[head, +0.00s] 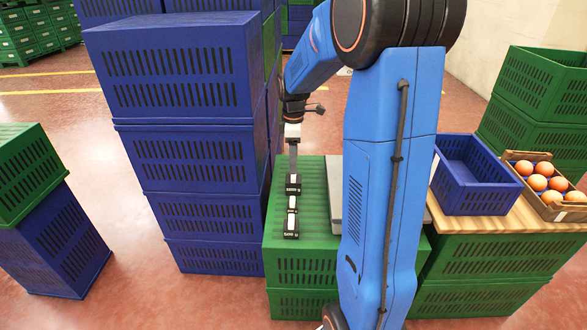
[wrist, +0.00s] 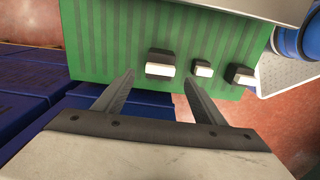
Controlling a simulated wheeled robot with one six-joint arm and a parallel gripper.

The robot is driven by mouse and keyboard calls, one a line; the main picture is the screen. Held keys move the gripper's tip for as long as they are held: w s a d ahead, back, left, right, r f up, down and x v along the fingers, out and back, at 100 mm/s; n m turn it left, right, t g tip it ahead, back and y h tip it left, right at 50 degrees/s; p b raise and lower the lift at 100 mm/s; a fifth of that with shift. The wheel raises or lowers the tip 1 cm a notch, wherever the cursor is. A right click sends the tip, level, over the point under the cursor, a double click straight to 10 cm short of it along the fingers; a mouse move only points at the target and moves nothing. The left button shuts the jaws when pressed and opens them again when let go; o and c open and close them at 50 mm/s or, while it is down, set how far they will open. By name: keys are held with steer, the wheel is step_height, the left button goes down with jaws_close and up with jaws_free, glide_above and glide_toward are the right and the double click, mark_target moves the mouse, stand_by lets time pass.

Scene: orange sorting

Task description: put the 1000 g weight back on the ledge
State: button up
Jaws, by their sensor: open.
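The 1000 g weight (head: 293,187), dark with a pale label, stands on the green crate top (head: 312,215), in line with a smaller weight (head: 292,203) and the 500 g weight (head: 290,226). My gripper (head: 293,172) points down just above the 1000 g weight, its fingers partly overlapping it in the head view. In the wrist view my gripper (wrist: 158,72) is open and empty, and the largest block, apparently the 1000 g weight (wrist: 160,62), shows between the fingertips. Whether the fingers reach down around it I cannot tell.
A grey plate (head: 335,187) lies right of the weights, partly hidden by my arm. A tall stack of blue crates (head: 190,155) stands close on the left. An empty blue crate (head: 470,185) and a box of oranges (head: 546,208) are on a wooden board at right.

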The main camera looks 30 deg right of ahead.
steer(key=shift+s+a+r, duration=0.1)
steer(key=shift+s+r, duration=0.05)
steer(key=shift+r, duration=0.4)
steer(key=s+a+r+m+t, duration=0.1)
steer(key=s+a, duration=0.4)
steer(key=s, duration=0.5)
steer(key=s+a+r+m+t, duration=0.2)
steer(key=s+a+r+m, duration=0.2)
steer(key=s, duration=0.6)
steer(key=s+a+r+m+t, duration=0.1)
steer(key=s+a+r+m, duration=0.1)
steer(key=s+a+m, duration=0.4)
steer(key=s, duration=0.4)
steer(key=shift+a+r+t, duration=0.3)
steer(key=shift+r+t, duration=0.1)
